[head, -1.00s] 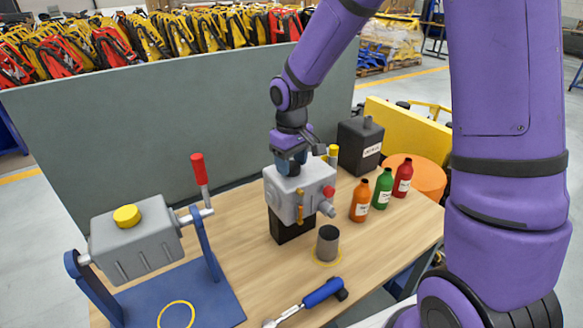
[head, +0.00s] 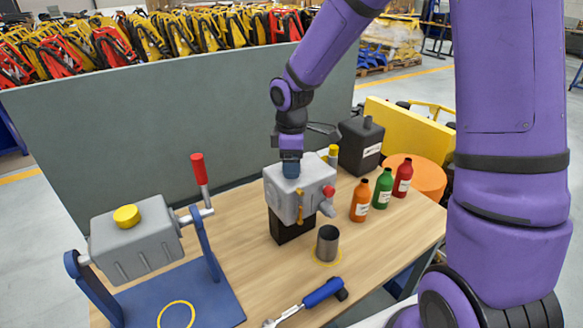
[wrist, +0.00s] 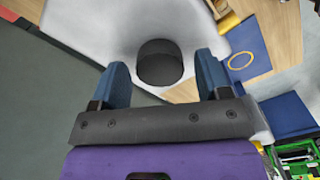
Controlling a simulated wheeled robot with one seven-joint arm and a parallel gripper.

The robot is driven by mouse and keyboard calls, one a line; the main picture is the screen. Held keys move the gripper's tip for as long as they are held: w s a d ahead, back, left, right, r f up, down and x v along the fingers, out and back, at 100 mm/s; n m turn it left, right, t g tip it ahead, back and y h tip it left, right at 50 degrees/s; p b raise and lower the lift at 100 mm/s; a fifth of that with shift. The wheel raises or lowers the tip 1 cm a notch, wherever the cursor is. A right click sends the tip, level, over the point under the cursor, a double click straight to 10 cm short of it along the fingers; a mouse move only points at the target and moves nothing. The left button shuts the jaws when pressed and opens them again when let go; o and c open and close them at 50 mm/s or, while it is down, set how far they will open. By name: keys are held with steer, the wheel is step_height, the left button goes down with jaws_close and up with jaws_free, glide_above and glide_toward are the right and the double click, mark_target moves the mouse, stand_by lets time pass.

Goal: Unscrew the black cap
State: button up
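The black cap (wrist: 160,62) is a short dark cylinder on top of a pale grey housing in the wrist view. The housing is the grey gearbox-like block (head: 283,205) on a black base in the head view. My gripper (head: 291,171) points down onto the top of this block. In the wrist view its two blue fingers (wrist: 161,66) stand on either side of the cap, with a visible gap on each side. The gripper is open and holds nothing. In the head view the fingers hide the cap.
A yellow-capped grey tank (head: 137,245) with a red-handled crank (head: 200,170) stands on a blue frame at left. A metal cup (head: 327,243), a blue-handled tool (head: 322,292), orange, green and red bottles (head: 383,188) and a dark canister (head: 360,146) surround the block.

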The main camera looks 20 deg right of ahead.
steer(key=m, duration=1.1)
steer(key=shift+m, duration=0.3)
steer(key=m, duration=0.3)
steer(key=shift+m, duration=0.4)
steer(key=m, duration=0.3)
steer(key=shift+m, duration=0.4)
steer(key=m, duration=0.3)
steer(key=shift+m, duration=0.3)
steer(key=m, duration=0.6)
